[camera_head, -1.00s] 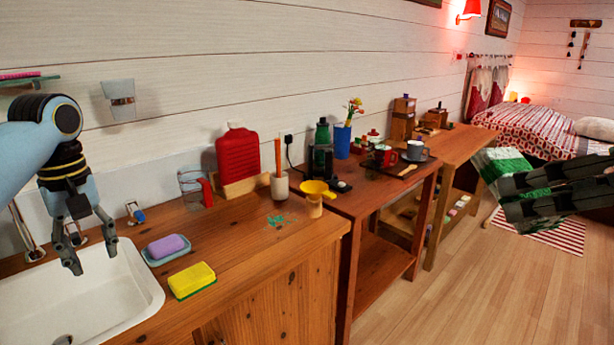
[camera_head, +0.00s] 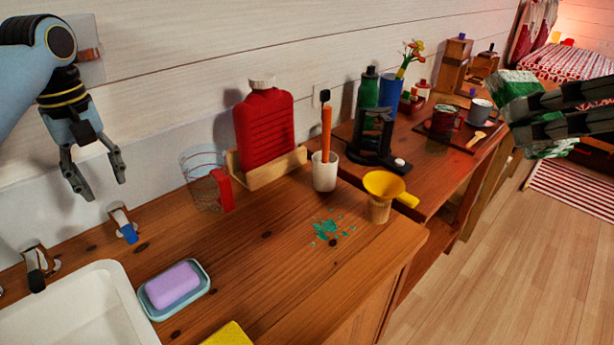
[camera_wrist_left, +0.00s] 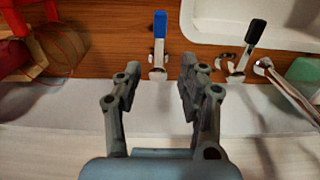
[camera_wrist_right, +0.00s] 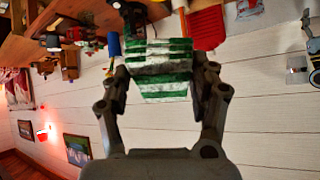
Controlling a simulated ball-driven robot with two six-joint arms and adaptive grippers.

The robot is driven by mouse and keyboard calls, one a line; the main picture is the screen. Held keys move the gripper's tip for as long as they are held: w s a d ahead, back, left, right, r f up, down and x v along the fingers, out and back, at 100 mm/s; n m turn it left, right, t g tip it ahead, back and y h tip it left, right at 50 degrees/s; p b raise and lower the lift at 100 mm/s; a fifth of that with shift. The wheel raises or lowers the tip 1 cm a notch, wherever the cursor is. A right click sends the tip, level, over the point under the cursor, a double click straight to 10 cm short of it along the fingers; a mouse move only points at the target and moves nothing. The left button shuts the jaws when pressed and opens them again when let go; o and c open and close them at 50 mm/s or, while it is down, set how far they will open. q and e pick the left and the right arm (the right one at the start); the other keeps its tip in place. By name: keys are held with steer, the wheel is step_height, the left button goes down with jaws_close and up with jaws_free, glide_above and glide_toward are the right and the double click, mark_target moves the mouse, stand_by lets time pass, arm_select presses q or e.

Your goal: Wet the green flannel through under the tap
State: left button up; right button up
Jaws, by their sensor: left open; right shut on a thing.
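The green flannel (camera_head: 516,92), green and white striped, is held in my right gripper (camera_head: 522,118) at the right of the head view; it hangs between the fingers in the right wrist view (camera_wrist_right: 162,68). My left gripper (camera_head: 104,184) is open and empty, above the counter's back near the wall. The blue tap lever (camera_head: 128,233) and black tap lever (camera_head: 36,268) stand behind the white sink (camera_head: 75,305). In the left wrist view the blue lever (camera_wrist_left: 159,25) lies just beyond my open fingers, and the metal spout (camera_wrist_left: 288,88) is at the right.
A soap dish (camera_head: 200,295) and yellow sponge (camera_head: 230,335) sit beside the sink. A glass jug (camera_head: 203,185), red hot-water bottle (camera_head: 265,125), white cup (camera_head: 325,172) and yellow funnel (camera_head: 385,186) stand along the counter. Mid-counter is mostly clear.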

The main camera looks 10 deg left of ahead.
mark_target(125, 226)
arm_select(q)
steer(key=f, duration=0.1)
steer(key=d+f, duration=0.1)
steer(key=f, duration=0.1)
steer(key=shift+s+d, duration=0.3)
steer(key=shift+d, duration=0.1)
steer(key=f, duration=0.3)
steer(key=a+f, duration=0.1)
steer(key=f, duration=0.2)
steer(key=shift+w+a+f, duration=0.15)
steer(key=shift+a+f, duration=0.05)
steer(key=shift+f, duration=0.05)
steer(key=shift+d+f, duration=0.15)
steer(key=shift+f, duration=0.05)
steer(key=shift+a+f, duration=0.2)
steer(key=shift+f, duration=0.1)
jaws_close()
